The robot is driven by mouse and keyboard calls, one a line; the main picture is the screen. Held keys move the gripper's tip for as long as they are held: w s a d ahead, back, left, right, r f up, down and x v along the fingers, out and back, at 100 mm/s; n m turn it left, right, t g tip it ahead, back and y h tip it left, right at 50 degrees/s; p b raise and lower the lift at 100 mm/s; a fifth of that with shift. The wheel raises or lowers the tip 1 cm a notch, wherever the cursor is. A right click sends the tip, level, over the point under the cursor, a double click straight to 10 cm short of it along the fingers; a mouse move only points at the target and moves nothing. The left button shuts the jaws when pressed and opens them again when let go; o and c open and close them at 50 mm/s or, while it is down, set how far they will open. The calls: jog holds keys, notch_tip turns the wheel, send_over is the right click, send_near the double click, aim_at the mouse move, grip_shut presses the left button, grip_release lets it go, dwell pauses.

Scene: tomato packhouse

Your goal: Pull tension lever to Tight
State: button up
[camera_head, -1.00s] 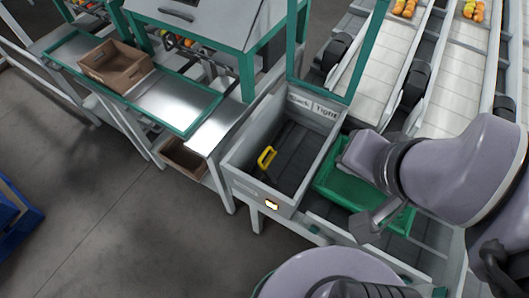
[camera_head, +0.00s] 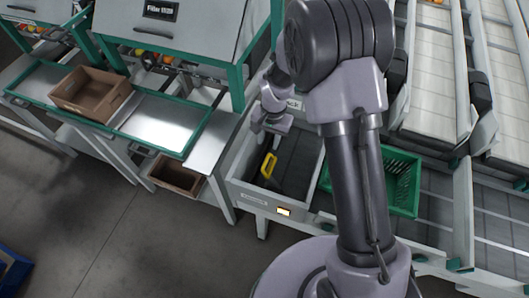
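The tension lever has a yellow handle (camera_head: 268,165) and stands inside a grey open-topped box (camera_head: 262,200), toward its left side. The label on the box's back edge shows only its end letters, "ck" (camera_head: 294,104); my arm hides the "Tight" part. My gripper (camera_head: 262,128) hangs over the back left part of the box, above and behind the yellow handle in the picture. It appears apart from the handle. The fingers are small and dark, so I cannot tell whether they are open or shut.
A green crate (camera_head: 403,182) stands right of the box, partly behind my arm. A brown carton (camera_head: 92,92) rests on the bench at left, and another (camera_head: 176,176) sits below. Grey conveyor lanes (camera_head: 432,80) lie at right.

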aim_at(266, 161)
jog(key=f+b, duration=0.1)
jog(key=f, duration=0.3)
jog(key=f+b, duration=0.1)
jog(key=f, duration=0.3)
jog(key=f+b, duration=0.1)
jog(key=f, duration=0.4)
jog(key=shift+w+a+b, duration=0.2)
jog(key=shift+a+b, duration=0.2)
grip_shut()
dwell(0.4)
